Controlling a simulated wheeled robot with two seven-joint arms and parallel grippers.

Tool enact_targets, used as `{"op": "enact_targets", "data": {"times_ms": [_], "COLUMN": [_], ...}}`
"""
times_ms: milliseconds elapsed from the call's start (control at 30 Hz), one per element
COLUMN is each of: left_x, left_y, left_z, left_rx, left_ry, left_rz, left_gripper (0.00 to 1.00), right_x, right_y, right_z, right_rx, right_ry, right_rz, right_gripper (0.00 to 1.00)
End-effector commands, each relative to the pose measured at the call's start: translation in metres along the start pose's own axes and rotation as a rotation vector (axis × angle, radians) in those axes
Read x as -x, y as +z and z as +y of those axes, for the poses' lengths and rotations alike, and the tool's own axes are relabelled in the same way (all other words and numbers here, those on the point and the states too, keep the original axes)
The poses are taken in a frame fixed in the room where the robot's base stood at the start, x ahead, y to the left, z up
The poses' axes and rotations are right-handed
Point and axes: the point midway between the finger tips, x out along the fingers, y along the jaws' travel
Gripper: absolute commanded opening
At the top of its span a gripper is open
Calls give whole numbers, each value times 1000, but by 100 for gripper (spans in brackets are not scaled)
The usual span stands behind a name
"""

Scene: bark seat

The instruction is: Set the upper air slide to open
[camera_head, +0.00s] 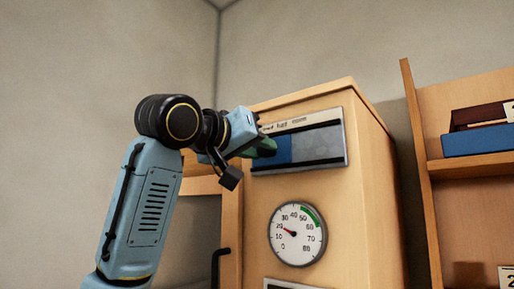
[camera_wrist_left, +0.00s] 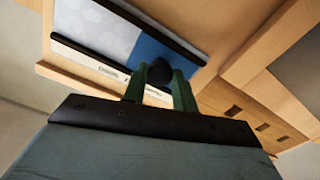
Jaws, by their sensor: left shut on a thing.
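The upper air slide (camera_head: 315,147) is a wide panel with dark rails on the upper front of a wooden cabinet. It has a blue part at the left and a pale grey part at the right. In the left wrist view the blue part (camera_wrist_left: 150,48) bears a dark round knob (camera_wrist_left: 159,72). My left gripper (camera_head: 266,148) reaches the slide's left end from the left. Its green fingers (camera_wrist_left: 160,88) are shut on the knob, one on each side. The fingers hide the knob in the head view. My right gripper is not in view.
A white label strip (camera_head: 302,121) runs above the slide; its writing is partly hidden. A round dial (camera_head: 297,234) sits below, its needle near 20. A black handle (camera_head: 220,262) is at lower left. A wooden shelf (camera_head: 462,166) with a blue box (camera_head: 474,142) stands at right.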

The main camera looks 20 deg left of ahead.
Motion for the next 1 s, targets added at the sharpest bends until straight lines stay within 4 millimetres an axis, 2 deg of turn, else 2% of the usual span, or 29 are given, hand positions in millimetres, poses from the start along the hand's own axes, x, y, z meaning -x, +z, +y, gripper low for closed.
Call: {"op": "enact_targets", "data": {"times_ms": [267, 500, 633, 767, 1000], "left_x": [0, 0, 0, 0, 0], "left_y": [1, 17, 23, 25, 26], "left_z": [5, 54, 74, 81, 82], "left_rx": [-1, -2, -1, 0, 0], "left_ry": [2, 6, 5, 3, 4], "left_rz": [1, 0, 1, 2, 2], "left_gripper": [0, 0, 0, 0, 0], "right_x": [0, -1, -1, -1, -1], "right_y": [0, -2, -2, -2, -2], "right_z": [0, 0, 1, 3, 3], "right_rx": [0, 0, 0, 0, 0], "right_ry": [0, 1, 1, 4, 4], "right_rz": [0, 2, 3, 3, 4], "right_gripper": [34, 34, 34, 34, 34]}}
